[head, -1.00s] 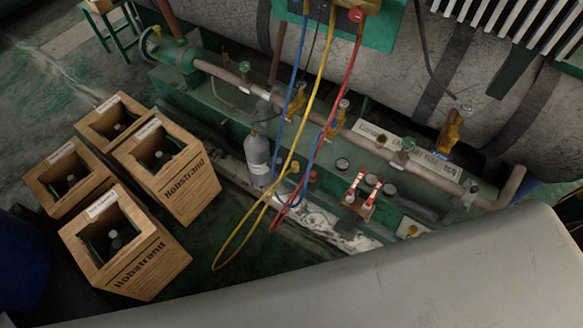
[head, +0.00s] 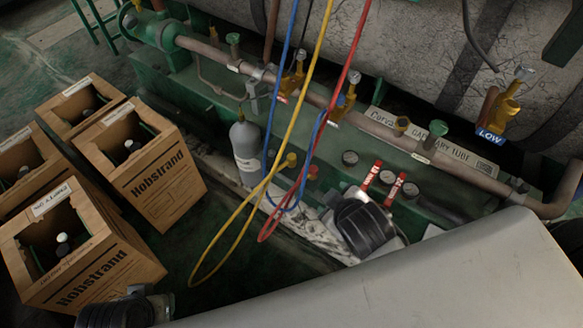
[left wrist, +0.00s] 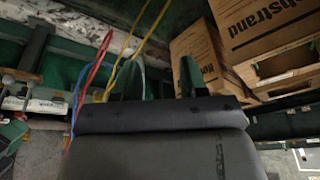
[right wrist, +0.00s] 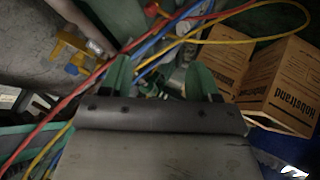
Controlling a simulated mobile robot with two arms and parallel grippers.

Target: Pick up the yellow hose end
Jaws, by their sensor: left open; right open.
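The yellow hose (head: 301,92) hangs from above in the head view and loops low over the floor. It curves back up to the yellow end (head: 291,159), which sits at the green base beside the grey cylinder. The hose also shows in the left wrist view (left wrist: 148,38) and the right wrist view (right wrist: 228,41). My left gripper (left wrist: 160,80) is open and empty, with the hoses beyond its fingers. My right gripper (right wrist: 163,80) is open and empty, with hoses crossing beyond it. Neither gripper's fingertips show in the head view.
A blue hose (head: 287,75) and a red hose (head: 336,95) hang close to the yellow one. The grey cylinder (head: 246,148) stands left of them. Several wooden crates (head: 158,180) stand at the left. A pipe (head: 380,132) with valves runs behind.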

